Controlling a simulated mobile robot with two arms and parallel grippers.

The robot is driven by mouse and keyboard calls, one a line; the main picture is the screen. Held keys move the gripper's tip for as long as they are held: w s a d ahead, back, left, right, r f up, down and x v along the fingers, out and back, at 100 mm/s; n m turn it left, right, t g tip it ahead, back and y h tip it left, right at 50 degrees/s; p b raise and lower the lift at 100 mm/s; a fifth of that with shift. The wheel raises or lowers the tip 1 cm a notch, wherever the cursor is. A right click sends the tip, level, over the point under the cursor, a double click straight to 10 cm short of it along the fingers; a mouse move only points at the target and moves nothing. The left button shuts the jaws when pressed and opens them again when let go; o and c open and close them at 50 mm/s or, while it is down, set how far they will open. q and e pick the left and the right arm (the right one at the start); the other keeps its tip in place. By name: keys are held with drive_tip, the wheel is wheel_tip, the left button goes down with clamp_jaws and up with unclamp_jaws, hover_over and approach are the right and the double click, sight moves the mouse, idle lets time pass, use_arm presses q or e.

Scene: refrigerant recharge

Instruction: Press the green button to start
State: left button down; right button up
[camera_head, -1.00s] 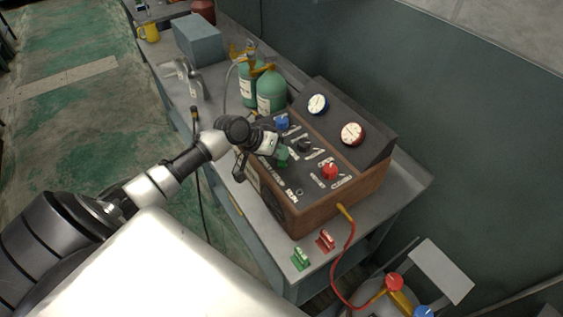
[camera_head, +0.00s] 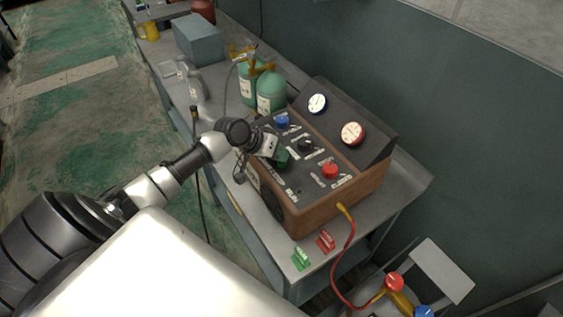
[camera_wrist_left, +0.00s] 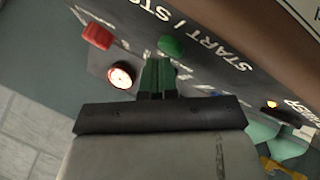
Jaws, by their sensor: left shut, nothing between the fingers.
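The green button (camera_wrist_left: 171,45) sits beside the START / STOP lettering on the machine's panel in the left wrist view. In the head view my left gripper (camera_head: 283,158) is over the near left part of the control box (camera_head: 325,208), and the green button cannot be made out there. My right gripper is not in view.
The box has a blue knob (camera_head: 282,120), a red knob (camera_head: 330,171) and two gauges, one blue-rimmed (camera_head: 317,103) and one red-rimmed (camera_head: 352,133). Green cylinders (camera_head: 271,91) stand behind it. A red hose (camera_head: 349,250) leaves its right side.

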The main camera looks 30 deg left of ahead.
use_arm(q)
drive_tip(key=shift+f, duration=0.15)
idle(0.4)
drive_tip(key=shift+r+p, duration=0.6)
wheel_tip(320, 180, up, 6)
drive_tip(key=p, duration=0.5)
drive_tip(key=shift+p, duration=0.4)
